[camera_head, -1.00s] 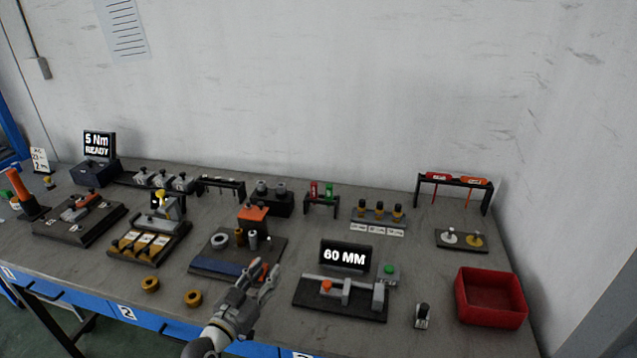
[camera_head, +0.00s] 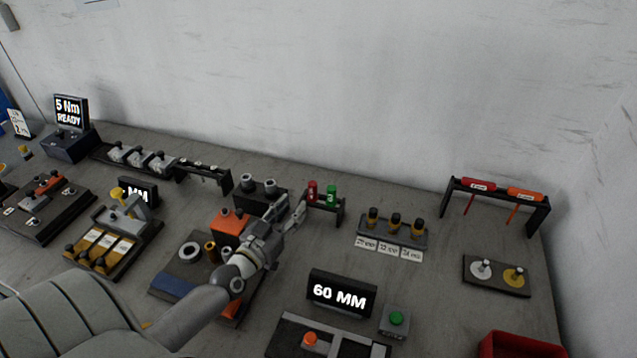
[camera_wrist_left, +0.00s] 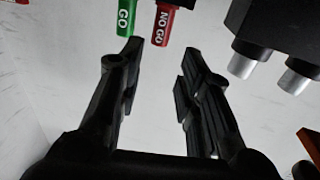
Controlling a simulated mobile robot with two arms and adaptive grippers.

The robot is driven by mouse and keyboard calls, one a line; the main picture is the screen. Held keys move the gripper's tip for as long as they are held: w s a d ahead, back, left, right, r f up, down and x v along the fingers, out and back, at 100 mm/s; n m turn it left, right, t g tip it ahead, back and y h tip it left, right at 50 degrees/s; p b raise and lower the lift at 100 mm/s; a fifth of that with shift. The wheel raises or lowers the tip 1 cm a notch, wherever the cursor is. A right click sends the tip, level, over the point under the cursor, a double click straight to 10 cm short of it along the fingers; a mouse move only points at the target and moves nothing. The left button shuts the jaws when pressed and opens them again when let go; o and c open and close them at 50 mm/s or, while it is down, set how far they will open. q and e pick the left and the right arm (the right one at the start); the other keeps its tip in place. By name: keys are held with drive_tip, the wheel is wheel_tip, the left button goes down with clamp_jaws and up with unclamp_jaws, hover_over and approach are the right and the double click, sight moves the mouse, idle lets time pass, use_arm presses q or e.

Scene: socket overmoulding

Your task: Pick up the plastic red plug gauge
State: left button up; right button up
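The red plug gauge (camera_head: 312,190) stands in a small black rack (camera_head: 325,208) beside the green plug gauge (camera_head: 331,194). In the left wrist view, the red gauge (camera_wrist_left: 163,25) reads "NO GO" and the green gauge (camera_wrist_left: 124,18) reads "GO". My left gripper (camera_head: 291,207) is open and empty, just left of and in front of the rack. In the left wrist view, the open fingers (camera_wrist_left: 158,55) point toward the gauges, with the red one ahead of the gap and apart from both fingers. My right gripper is not in view.
A black block with grey cylinders (camera_head: 262,192) stands close left of the rack. A "60 MM" display (camera_head: 341,293) stands in front, and a row of yellow-and-black pieces (camera_head: 394,226) is to the right.

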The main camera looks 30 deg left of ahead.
sight(310, 187)
use_arm(q)
drive_tip(key=w, duration=0.4)
drive_tip(key=shift+w+a+r, duration=0.1)
drive_tip(key=shift+w+r, duration=0.05)
drive_tip(key=shift+w+a, duration=0.15)
drive_tip(key=shift+w, duration=3.1)
clamp_jaws()
